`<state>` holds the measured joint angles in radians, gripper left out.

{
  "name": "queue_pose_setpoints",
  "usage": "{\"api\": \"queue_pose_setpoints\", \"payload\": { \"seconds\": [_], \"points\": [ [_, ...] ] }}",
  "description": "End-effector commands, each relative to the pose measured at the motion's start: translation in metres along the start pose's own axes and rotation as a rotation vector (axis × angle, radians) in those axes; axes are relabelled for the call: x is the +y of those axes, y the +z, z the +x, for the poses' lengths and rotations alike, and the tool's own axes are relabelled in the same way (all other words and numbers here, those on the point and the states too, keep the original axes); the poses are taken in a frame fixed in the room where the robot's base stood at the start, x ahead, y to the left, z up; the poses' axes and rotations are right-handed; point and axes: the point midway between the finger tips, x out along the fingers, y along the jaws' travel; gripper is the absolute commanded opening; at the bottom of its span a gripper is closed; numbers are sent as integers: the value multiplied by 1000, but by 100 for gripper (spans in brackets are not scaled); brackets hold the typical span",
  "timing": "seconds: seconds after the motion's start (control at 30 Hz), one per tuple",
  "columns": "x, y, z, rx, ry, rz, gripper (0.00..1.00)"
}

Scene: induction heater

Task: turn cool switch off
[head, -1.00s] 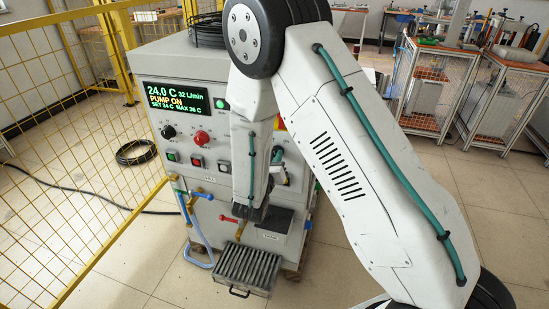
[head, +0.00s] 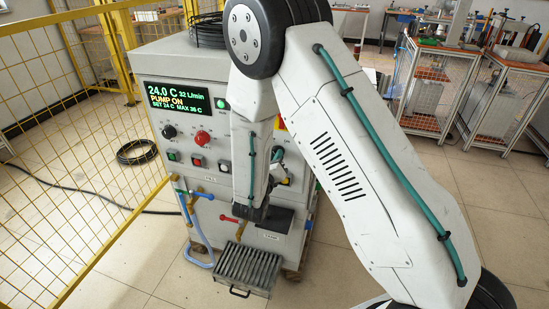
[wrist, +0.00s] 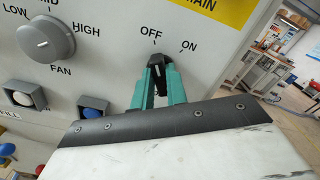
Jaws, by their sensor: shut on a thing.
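In the wrist view, the teal fingers of my gripper (wrist: 159,90) are closed around a small black knob (wrist: 160,65) with a white pointer line. The labels OFF and ON stand above it, OFF to the left and ON to the right. The pointer points roughly up toward OFF; its exact setting is hard to tell. Any name label below the knob is hidden by my gripper.
A grey FAN knob (wrist: 46,40) and a white push button (wrist: 92,106) sit left of my gripper. The green display (head: 174,98) reads 24.0 C and PUMP ON. A red knob (head: 202,138) is below it. A yellow fence (head: 75,150) stands left of the cabinet.

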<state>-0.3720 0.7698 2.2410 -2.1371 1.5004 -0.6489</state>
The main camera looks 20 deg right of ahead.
Motion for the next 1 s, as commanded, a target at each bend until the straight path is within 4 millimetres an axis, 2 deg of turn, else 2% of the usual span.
{"api": "queue_pose_setpoints", "payload": {
  "seconds": [0.03, 0.1, 0.43, 0.57, 0.8, 1.0],
  "points": [
    [1, 0, -1, -1, 2, -2, 20],
    [0, 0, 0, 0, 2, -2, 36],
    [0, 0, -4, 0, 1, -1, 36],
    [1, 0, -20, -2, 4, -2, 36],
    [1, 0, -61, -1, 5, -3, 36],
    [1, 0, -78, -2, 3, -1, 36]
  ]
}}
